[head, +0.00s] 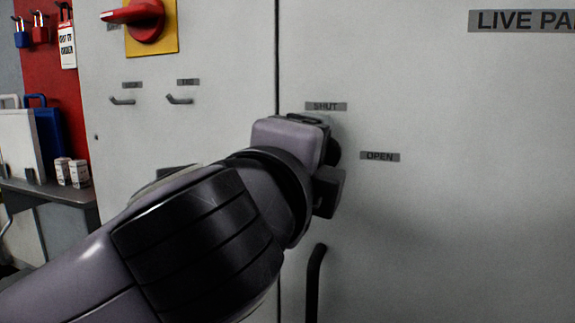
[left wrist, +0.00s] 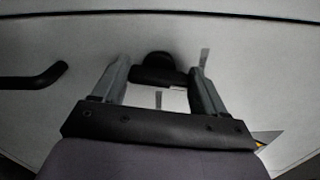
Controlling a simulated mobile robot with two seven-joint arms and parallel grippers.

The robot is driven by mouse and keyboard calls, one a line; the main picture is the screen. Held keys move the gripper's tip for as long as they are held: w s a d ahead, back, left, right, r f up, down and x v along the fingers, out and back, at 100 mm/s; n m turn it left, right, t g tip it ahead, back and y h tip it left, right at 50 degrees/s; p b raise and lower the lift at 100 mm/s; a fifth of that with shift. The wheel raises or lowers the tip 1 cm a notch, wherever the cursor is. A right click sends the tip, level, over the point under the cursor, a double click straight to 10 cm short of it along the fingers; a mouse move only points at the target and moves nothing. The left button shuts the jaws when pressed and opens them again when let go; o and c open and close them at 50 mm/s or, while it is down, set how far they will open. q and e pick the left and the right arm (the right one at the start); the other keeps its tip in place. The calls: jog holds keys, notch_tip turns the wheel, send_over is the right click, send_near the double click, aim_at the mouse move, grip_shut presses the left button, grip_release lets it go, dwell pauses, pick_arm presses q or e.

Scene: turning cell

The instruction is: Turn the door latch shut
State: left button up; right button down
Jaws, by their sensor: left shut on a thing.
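The black door latch (left wrist: 156,65) shows between the two fingers of my left gripper (left wrist: 160,74) in the left wrist view. The fingers are shut on its bar, one at each end. In the head view my left gripper (head: 327,165) is at the grey cabinet door (head: 470,220) and covers most of the latch (head: 334,151). The SHUT label (head: 325,106) is just above it and the OPEN label (head: 380,156) is to its right. My right gripper is not in view.
A black door handle (head: 315,282) stands out below the latch. A red rotary switch (head: 142,20) on a yellow plate and two small hooks (head: 180,99) are on the left panel. A side shelf (head: 50,190) holds a blue case (head: 48,140).

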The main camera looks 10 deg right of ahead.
pick_arm(q)
jog(key=shift+w+n, duration=0.1)
jog(key=shift+n, duration=0.9)
jog(key=shift+r, duration=0.1)
jog(key=o, duration=1.1)
jog(key=shift+c, duration=0.2)
jog(key=b+v, duration=0.1)
jog(key=v, duration=0.6)
jog(key=shift+a, duration=0.1)
